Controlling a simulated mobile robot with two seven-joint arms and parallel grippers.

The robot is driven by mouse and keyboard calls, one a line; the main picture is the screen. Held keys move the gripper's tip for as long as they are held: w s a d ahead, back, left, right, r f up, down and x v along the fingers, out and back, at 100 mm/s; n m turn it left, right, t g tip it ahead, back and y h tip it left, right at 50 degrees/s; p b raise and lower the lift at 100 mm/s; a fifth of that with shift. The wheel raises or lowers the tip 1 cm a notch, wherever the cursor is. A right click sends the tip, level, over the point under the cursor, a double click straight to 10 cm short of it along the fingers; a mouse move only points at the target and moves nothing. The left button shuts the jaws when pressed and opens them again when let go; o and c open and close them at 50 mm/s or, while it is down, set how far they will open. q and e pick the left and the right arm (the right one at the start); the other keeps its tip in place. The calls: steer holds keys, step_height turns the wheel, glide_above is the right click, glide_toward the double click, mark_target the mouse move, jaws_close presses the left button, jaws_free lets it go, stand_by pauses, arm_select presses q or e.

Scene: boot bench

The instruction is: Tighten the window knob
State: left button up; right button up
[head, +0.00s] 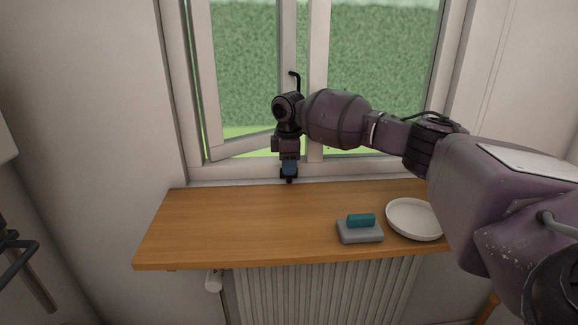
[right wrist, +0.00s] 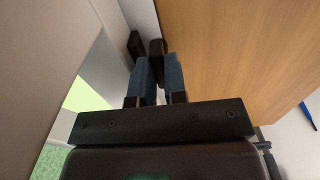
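The window knob (right wrist: 157,47) is a small dark piece at the fingertips in the right wrist view. In the head view its dark end (head: 289,179) shows just under the fingers, low on the window frame above the sill. My right gripper (head: 289,168) points down there; its blue fingers (right wrist: 160,75) stand close together, one on each side of the knob, and look shut on it. The fingers hide part of the knob. My left gripper is not in view; only dark parts of what looks like my left arm show at the left edge.
The wooden sill board (head: 215,225) is mostly clear on the left. A grey block with a teal block (head: 361,220) on it and a white plate (head: 414,219) stand on its right. The left window sash (head: 240,150) looks ajar. A radiator (head: 320,290) is below.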

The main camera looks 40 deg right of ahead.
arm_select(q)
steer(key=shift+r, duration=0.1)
arm_select(e)
jaws_close()
steer(key=shift+r+m+p, duration=0.2)
steer(key=shift+m+p, duration=0.1)
steer(key=shift+p, duration=0.1)
steer(key=shift+r+m+p, duration=0.15)
steer(key=shift+m+p, duration=0.35)
steer(key=shift+p, duration=0.2)
steer(key=shift+m+p, duration=1.1)
steer(key=shift+p, duration=0.05)
steer(key=shift+m+p, duration=0.65)
steer(key=shift+m, duration=0.05)
steer(key=shift+m+p, duration=0.5)
steer(key=shift+f+m+p, duration=0.25)
steer(key=shift+m+p, duration=0.05)
steer(key=shift+m, duration=0.1)
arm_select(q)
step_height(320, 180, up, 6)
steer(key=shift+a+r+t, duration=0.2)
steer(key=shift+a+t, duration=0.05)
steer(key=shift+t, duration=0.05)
arm_select(e)
steer(key=shift+f, duration=0.1)
